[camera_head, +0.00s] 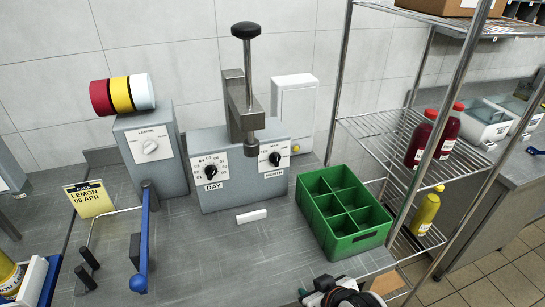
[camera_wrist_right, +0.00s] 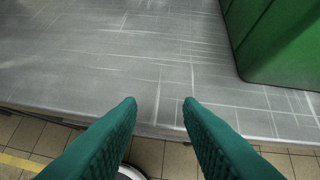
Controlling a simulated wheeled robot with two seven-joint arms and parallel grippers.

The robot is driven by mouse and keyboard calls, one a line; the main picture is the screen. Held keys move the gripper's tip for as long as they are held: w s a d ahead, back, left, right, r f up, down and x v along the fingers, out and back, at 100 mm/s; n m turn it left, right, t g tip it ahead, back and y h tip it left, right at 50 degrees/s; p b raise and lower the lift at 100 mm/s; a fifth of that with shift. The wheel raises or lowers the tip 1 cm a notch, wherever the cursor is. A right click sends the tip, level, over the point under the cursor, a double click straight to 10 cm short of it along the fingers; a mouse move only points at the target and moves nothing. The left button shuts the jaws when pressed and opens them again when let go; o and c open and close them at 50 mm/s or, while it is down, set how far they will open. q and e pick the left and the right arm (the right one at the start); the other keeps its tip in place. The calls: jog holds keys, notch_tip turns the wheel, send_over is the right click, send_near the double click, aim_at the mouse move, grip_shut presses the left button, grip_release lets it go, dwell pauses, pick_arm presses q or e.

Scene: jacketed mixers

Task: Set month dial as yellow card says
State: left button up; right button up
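The grey coding machine (camera_head: 238,140) stands against the wall with a DAY dial (camera_head: 211,175) on its left and the MONTH dial (camera_head: 274,159) on its right. The month dial is a black knob on a white scale; its small markings are too small to read. The yellow card (camera_head: 89,200) stands at the left and reads LEMON 06 APR. My right gripper (camera_head: 342,294) is at the bottom edge, in front of the counter and far from the dial. In the wrist view its teal fingers (camera_wrist_right: 160,103) are apart and empty. My left gripper is not in view.
A green divided crate (camera_head: 342,212) stands right of the machine. A white block (camera_head: 251,216) lies before it. A LEMON dial box (camera_head: 151,150) with coloured rolls and a blue-handled lever (camera_head: 142,245) stand left. A wire shelf (camera_head: 400,150) with bottles rises at right. The front-centre counter is clear.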

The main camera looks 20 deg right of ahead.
jog(key=w+r+t, duration=0.5)
jog(key=w+r, duration=0.2)
jog(key=w, duration=0.5)
jog(key=m+t, duration=0.2)
jog(key=t, duration=0.3)
send_near(278, 158)
jog(key=shift+h, duration=0.3)
jog(key=w, duration=0.3)
jog(key=w+p, duration=0.1)
jog(key=w, duration=0.5)
jog(key=shift+w+a+r, duration=0.1)
jog(key=shift+w+a, duration=0.1)
jog(key=shift+a, duration=0.2)
grip_shut()
